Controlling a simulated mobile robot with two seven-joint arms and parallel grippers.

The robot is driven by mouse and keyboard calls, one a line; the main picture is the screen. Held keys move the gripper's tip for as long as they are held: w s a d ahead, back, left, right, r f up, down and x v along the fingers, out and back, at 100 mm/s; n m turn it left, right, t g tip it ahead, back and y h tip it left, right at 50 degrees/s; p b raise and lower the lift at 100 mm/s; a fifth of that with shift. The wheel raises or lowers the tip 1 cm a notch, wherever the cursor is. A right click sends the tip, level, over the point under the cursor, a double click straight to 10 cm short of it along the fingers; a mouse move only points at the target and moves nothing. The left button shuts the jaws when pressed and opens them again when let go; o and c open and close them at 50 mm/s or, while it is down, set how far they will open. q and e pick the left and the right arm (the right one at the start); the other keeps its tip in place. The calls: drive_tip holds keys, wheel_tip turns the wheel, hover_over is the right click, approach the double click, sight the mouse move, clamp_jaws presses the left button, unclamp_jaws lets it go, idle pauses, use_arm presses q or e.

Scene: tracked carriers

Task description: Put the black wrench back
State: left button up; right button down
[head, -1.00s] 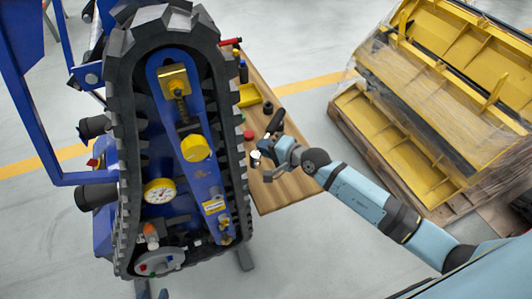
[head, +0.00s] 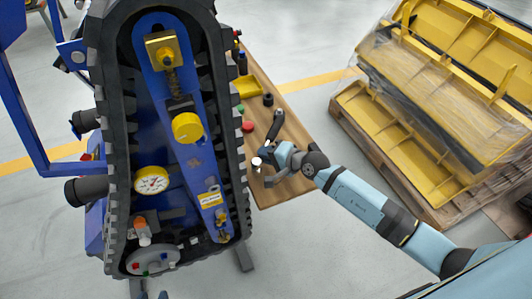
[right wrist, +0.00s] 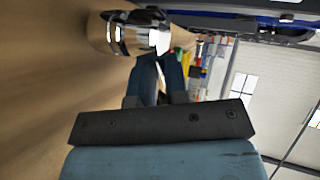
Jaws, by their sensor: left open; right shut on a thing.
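In the head view my right gripper (head: 267,168) is over the near part of the wooden table, right of the tracked carrier. It is shut on a long black tool, which I take for the black wrench (head: 276,124); its black handle points up and away from the jaws. A small chrome piece (head: 257,162) shows at the jaws; I cannot tell whether it belongs to the wrench. In the right wrist view a shiny chrome part (right wrist: 130,35) lies beyond the blue fingers (right wrist: 160,75).
The wooden table (head: 290,190) holds a red knob (head: 248,127), a black cylinder (head: 268,99) and a yellow tray (head: 247,88). The tracked carrier (head: 116,150) stands close on its left. Yellow parts on pallets (head: 425,140) stand right, with clear floor between.

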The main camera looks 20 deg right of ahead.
drive_tip(key=shift+f+b, duration=0.5)
drive_tip(key=shift+f, duration=0.1)
idle(0.4)
drive_tip(key=c, duration=1.1)
unclamp_jaws()
drive_tip(key=shift+o, duration=0.2)
drive_tip(key=v, duration=1.3)
drive_tip(key=shift+s+d+r, duration=0.2)
drive_tip(key=shift+s+r, duration=0.05)
drive_tip(key=shift+s, duration=0.05)
